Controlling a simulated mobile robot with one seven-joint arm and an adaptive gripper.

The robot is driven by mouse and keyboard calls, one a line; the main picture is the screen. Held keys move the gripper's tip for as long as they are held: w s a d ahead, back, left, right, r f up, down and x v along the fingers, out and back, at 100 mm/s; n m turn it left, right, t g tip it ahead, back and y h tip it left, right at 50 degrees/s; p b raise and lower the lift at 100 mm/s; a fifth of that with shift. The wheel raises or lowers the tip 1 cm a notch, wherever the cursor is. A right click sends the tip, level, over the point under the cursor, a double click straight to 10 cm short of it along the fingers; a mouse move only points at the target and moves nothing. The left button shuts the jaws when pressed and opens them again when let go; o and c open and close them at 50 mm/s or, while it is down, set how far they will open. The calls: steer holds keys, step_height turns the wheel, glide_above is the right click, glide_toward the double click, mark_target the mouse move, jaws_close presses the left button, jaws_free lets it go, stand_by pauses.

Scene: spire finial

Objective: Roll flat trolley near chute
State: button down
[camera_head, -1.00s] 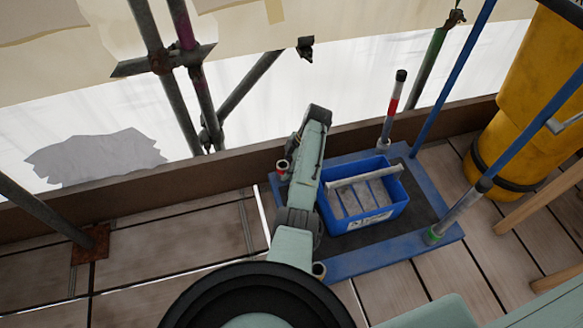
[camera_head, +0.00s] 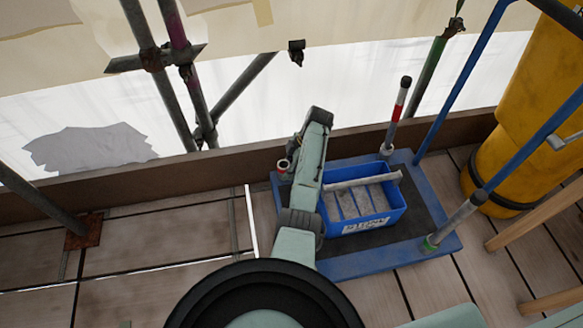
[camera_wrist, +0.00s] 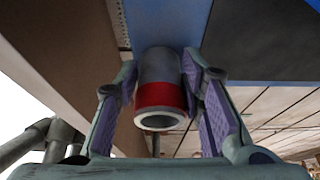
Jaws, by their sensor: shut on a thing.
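The flat trolley (camera_head: 345,266) has a blue frame and dark top. In the head view my arm covers most of that corner and the gripper. The chute (camera_head: 530,120) is a stack of yellow sections at the right, a short gap from the trolley's right side.
A blue crate (camera_head: 372,224) with grey slabs rides on the trolley. A red-and-white post (camera_head: 399,105) and a green-collared post (camera_head: 450,222) rise from it. A wooden toe board (camera_head: 130,190) and scaffold poles (camera_head: 160,75) line the back. Timber legs (camera_head: 535,215) stand at right.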

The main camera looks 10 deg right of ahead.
steer(key=c, duration=1)
jaws_free()
steer(key=v, duration=1.2)
